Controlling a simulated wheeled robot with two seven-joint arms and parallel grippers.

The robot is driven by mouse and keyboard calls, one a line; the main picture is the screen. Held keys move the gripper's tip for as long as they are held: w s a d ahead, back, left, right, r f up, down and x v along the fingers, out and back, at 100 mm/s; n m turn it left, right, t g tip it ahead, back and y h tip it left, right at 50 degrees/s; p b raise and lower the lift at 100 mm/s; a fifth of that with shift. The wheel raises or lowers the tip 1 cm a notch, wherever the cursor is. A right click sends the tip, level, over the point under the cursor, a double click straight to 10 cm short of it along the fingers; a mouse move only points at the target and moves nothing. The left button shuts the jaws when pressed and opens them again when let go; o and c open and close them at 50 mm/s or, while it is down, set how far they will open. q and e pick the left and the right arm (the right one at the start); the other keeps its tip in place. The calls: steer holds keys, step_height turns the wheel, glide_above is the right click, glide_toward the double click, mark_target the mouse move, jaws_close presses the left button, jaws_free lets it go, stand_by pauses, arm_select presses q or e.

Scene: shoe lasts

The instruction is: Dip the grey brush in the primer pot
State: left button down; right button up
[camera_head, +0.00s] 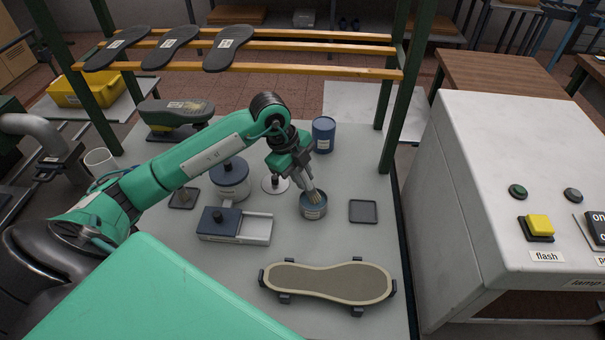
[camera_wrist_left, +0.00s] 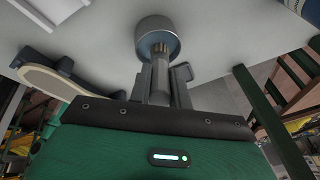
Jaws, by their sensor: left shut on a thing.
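The grey brush (camera_head: 314,196) is held bristles down by my left gripper (camera_head: 307,184). My left gripper is shut on its handle. The primer pot (camera_head: 314,212) is a small round, blue-grey open tin with a pale label, upright on the table. The bristles are at the pot's mouth, overlapping its opening. In the left wrist view the brush (camera_wrist_left: 160,75) points from the fingers to the pot (camera_wrist_left: 156,24). I cannot tell how deep the bristles reach or whether they touch the primer. My right gripper is not in view.
A shoe sole in a holder (camera_head: 330,282) lies in front. A small dark square tray (camera_head: 363,211) is right of the pot. A blue-lidded jar (camera_head: 230,180), a sliding box (camera_head: 234,226) and a blue can (camera_head: 323,135) stand around. A rack with soles (camera_head: 230,48) rises behind.

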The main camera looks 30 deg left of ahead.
arm_select(q)
steer(key=shift+f, duration=0.2)
stand_by(0.6)
steer(key=shift+f+b, duration=0.3)
stand_by(0.6)
stand_by(0.6)
steer(key=shift+r+p, duration=0.8)
steer(key=shift+r, duration=0.1)
steer(key=shift+r+p, duration=1.9)
steer(key=shift+r, duration=0.7)
